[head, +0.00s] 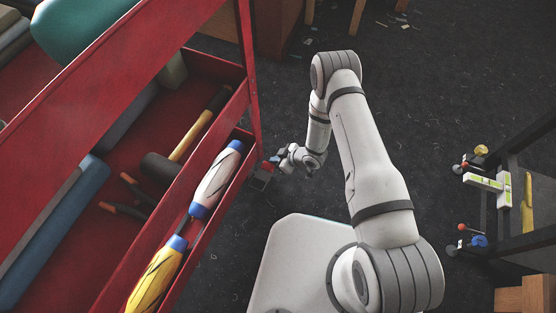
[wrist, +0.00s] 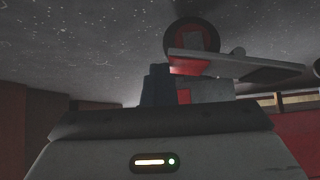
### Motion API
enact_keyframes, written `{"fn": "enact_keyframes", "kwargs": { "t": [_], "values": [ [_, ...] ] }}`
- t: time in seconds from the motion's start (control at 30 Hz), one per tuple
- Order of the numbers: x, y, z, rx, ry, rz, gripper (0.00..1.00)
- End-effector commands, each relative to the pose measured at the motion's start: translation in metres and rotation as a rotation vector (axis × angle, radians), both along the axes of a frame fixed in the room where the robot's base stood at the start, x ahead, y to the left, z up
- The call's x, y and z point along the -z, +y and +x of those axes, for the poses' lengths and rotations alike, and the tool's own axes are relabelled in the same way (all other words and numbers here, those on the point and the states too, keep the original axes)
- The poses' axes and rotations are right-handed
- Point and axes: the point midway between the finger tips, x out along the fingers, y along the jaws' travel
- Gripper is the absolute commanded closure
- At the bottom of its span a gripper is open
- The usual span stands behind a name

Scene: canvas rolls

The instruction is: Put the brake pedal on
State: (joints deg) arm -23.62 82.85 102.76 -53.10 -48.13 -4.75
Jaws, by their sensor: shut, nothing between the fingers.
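In the head view my gripper (head: 274,160) is low beside the foot of the red trolley (head: 253,80), partly unclear against dark parts there.
The trolley's trays hold a hammer (head: 198,125), a white and blue tool (head: 217,180) and a yellow tool (head: 157,276). A dark rack (head: 497,215) with small coloured items stands at right. Dark floor (head: 430,70) between them is mostly clear.

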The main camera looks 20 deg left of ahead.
Motion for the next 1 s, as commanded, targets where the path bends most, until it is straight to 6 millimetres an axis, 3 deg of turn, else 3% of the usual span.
{"fn": "enact_keyframes", "kwargs": {
  "t": [0.27, 0.6, 1.0],
  "values": [
    [-0.048, -0.002, 0.006, 0.0, -0.002, 0.001, 1.0],
    [-0.094, -0.058, 0.009, 0.005, 0.001, -0.001, 1.0],
    [-0.106, -0.075, 0.01, 0.002, -0.001, -0.001, 1.0]
  ]
}}
